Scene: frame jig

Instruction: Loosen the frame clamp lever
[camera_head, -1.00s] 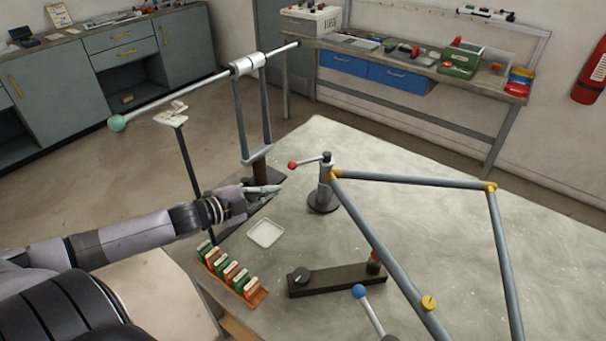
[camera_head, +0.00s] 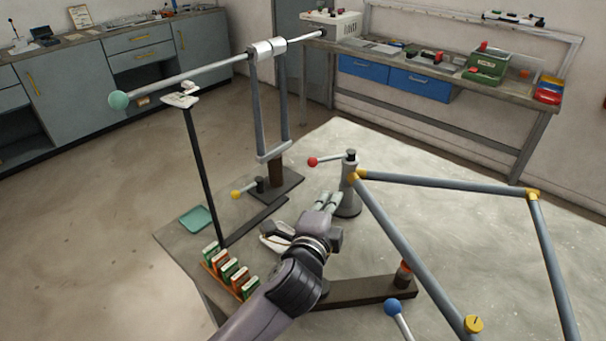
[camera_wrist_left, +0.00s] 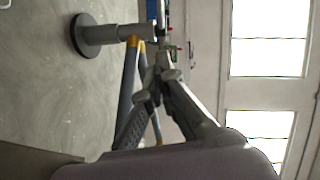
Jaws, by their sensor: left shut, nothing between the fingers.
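A grey clamp post (camera_head: 348,192) stands upright on the table, with a red-balled lever (camera_head: 313,161) sticking out left from its top. The grey tube frame (camera_head: 395,235) has a yellow corner joint against the post. My left gripper (camera_head: 328,197) is shut and empty, low and just left of the post, below the red ball. I cannot tell whether it touches the post. In the left wrist view the post (camera_wrist_left: 112,33) shows beyond my shut fingers (camera_wrist_left: 163,62), lying sideways in the picture; the lever is not clear there. My right gripper is not in view.
A yellow-balled lever (camera_head: 236,194) sits at the tall stand's base, left. A blue-balled lever (camera_head: 393,306) and a dark bar (camera_head: 370,291) are at the front. A card rack (camera_head: 228,272) and green tray (camera_head: 197,219) lie left.

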